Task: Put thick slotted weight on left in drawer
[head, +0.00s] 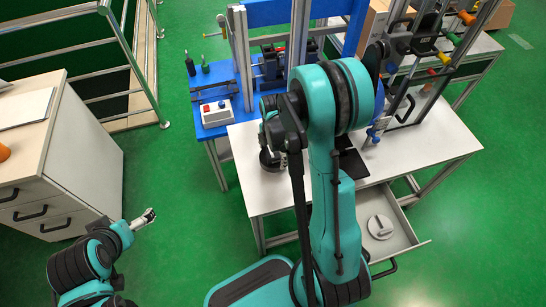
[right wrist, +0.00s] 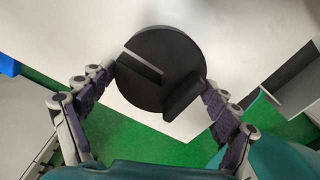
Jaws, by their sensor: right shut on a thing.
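The thick slotted weight (right wrist: 158,68) is a dark disc with a straight slot and a raised dark block on it. My right gripper (right wrist: 160,85) is shut on its edges, with one finger on each side in the right wrist view. In the head view the dark disc (head: 272,162) shows partly below my right gripper (head: 275,148), over the left part of the white table. The open drawer (head: 400,240) is under the table's front and holds a light grey slotted disc (head: 380,227). My left gripper (head: 146,217) is empty above the green floor at left; its finger opening is unclear.
The white table (head: 235,165) carries a black mat (head: 350,163) and a metal frame rig (head: 430,70) on the right. A blue table (head: 205,90) with a control box (head: 215,112) adjoins at the back left. A white cabinet (head: 85,165) stands at the far left.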

